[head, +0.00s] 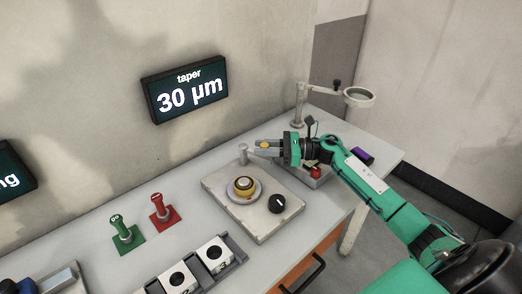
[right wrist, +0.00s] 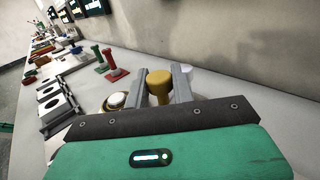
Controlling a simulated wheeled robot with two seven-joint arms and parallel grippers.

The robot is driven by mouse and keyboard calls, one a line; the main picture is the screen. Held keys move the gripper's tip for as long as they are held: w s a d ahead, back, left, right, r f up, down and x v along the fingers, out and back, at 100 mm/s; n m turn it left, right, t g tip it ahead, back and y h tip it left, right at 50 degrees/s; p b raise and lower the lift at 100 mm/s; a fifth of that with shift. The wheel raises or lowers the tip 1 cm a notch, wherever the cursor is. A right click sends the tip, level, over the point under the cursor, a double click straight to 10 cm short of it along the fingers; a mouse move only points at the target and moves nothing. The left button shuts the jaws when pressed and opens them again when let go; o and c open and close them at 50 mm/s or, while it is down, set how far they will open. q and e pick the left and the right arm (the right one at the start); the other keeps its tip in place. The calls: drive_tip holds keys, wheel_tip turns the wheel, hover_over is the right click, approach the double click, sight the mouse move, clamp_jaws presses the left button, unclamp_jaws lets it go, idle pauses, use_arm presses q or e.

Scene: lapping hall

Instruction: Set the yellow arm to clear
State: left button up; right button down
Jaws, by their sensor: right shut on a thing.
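The yellow knob (head: 264,145) of the arm is between the fingers of my right gripper (head: 262,148), which is shut on it. It also shows in the right wrist view (right wrist: 159,82), upright between the two grey fingers. A grey post (head: 243,152) stands beside it at the back of a pale machine plate (head: 262,225). The rest of the arm is mostly hidden by the gripper. On the plate sits a round brass and white piece (head: 243,187), to the left of and in front of the gripper. My left gripper is not in view.
A black dial (head: 278,204) is on the plate. A box with a red button (head: 315,172) stands right of it, under my forearm. A wall display (head: 187,88) reads "taper 30 µm". Green (head: 125,233) and red (head: 164,210) stamps stand left; a magnifier (head: 358,96) stands behind.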

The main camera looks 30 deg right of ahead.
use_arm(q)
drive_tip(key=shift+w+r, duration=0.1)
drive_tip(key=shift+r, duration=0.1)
use_arm(e)
drive_tip(key=shift+d, duration=0.1)
drive_tip(key=c, duration=1.2)
unclamp_jaws()
drive_tip(key=shift+c, duration=0.2)
drive_tip(key=shift+o, duration=0.2)
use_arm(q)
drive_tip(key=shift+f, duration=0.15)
